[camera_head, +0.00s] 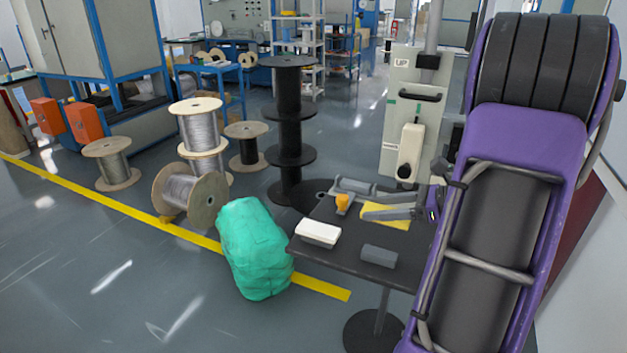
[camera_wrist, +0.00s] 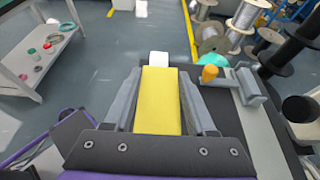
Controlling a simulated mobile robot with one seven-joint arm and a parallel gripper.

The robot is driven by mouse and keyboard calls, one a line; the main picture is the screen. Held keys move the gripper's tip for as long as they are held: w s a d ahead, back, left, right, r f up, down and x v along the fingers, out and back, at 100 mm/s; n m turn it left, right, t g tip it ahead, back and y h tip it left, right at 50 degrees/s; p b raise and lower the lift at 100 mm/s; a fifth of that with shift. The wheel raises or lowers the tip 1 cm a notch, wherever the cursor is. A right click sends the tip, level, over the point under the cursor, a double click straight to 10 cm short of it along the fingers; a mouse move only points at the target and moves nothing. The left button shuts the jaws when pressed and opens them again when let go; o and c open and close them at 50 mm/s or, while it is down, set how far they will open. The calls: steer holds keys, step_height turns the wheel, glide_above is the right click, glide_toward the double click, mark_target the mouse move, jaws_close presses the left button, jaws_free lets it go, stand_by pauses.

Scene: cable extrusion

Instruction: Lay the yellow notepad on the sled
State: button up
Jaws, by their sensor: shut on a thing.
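The yellow notepad (camera_wrist: 159,105) lies lengthwise between the two grey fingers of my gripper (camera_wrist: 160,84), which is shut on it. Its far end reaches a little past the fingertips. In the head view the notepad (camera_head: 374,217) shows partly behind my gripper (camera_head: 366,211), over the dark table. I cannot tell whether it touches the tabletop. A grey fixture with a long flat plate (camera_wrist: 258,135) lies to the right of my gripper in the wrist view. It also shows behind the gripper in the head view (camera_head: 365,188); it may be the sled, but I cannot be sure.
An orange knob-like thing (camera_head: 343,203) is by the grey fixture. A white box (camera_head: 317,232) and a grey block (camera_head: 379,256) stand on the dark table (camera_head: 340,253). A green bag (camera_head: 255,247) is on the floor at left. A tall black spool stack (camera_head: 290,130) stands behind.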

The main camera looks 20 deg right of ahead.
steer(key=shift+w+a+r, duration=0.1)
steer(key=shift+w+a, duration=0.05)
steer(key=w+a+f+h+p, duration=0.1)
steer(key=w+a+f, duration=0.2)
steer(key=a, duration=0.4)
steer(key=w+a+f+m+t+p, duration=0.1)
steer(key=w+a+f, duration=0.2)
steer(key=a, duration=0.5)
steer(key=w+a+f+m+h+p, duration=0.1)
steer(key=a+f, duration=0.3)
steer(key=a, duration=0.4)
steer(key=shift+w+f+t+h, duration=0.3)
steer(key=shift+w+f, duration=0.1)
steer(key=shift+w, duration=0.5)
steer(key=shift+f, duration=0.1)
